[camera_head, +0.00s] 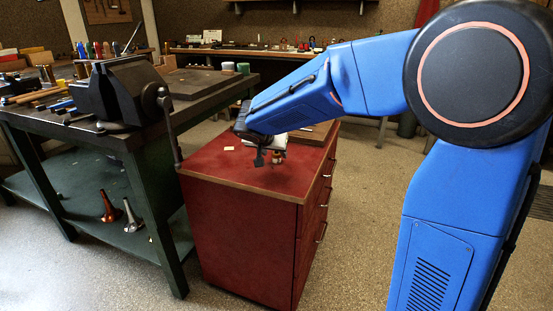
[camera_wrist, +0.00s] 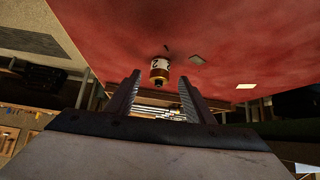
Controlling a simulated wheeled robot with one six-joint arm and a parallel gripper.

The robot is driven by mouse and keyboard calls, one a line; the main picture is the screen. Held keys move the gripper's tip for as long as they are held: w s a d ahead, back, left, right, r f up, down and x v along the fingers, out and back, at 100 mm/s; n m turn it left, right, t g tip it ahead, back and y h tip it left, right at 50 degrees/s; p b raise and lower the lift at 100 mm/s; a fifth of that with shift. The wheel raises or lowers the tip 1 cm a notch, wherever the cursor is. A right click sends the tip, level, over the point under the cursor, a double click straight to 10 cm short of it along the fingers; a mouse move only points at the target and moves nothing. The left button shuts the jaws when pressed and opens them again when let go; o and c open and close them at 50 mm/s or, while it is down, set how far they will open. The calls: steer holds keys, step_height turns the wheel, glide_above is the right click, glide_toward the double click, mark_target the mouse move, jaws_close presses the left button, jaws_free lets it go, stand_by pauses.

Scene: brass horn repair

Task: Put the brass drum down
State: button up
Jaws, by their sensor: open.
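The brass drum (camera_wrist: 160,69), a small brass cylinder with a white band and dark marking, stands on the red cabinet top (camera_wrist: 225,40), which fills the upper part of the wrist view. In the head view the drum (camera_head: 277,157) shows small beside my gripper (camera_head: 266,157), partly hidden by it. In the wrist view my gripper (camera_wrist: 159,80) is open. Its two fingers are spread to either side of the drum's line, with a visible gap on both sides. The drum appears just beyond the fingertips, not gripped.
The red drawer cabinet (camera_head: 240,225) has a wooden edge and free room at its front. A pale tag (camera_head: 229,148) lies on top. The green workbench (camera_head: 130,138) with a vise (camera_head: 118,92) stands close on the left.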

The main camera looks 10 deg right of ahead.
mark_target(275, 155)
steer(key=x, duration=0.2)
steer(key=shift+w+d+f, duration=0.15)
steer(key=shift+w+f, duration=0.1)
jaws_close()
steer(key=shift+r, duration=0.1)
step_height(275, 155, up, 10)
stand_by(0.4)
